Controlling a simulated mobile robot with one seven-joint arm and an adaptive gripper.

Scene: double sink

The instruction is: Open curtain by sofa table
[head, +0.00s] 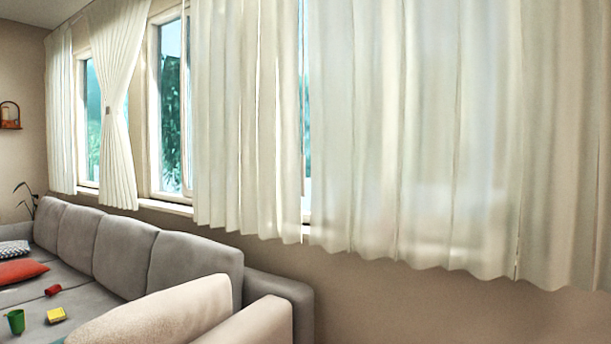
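A long off-white curtain (430,130) hangs across the right half of the head view, covering most of the window behind it. A second off-white panel (238,120) hangs to its left, and a narrow gap with window glass shows between the two. Further left, one panel (118,110) is gathered in at its middle, and another (60,115) hangs near the corner. Window panes (170,100) show between these panels. I see no sofa table in this view. My gripper is not in view.
A grey sofa (195,262) stands below the windows at the left, with a light armrest or cushion (165,315) at the front. An orange cushion (20,271), a green cup (16,321), a red cup (53,290) and a yellow block (56,315) lie on its seat. Bare wall (400,310) shows below the right curtain.

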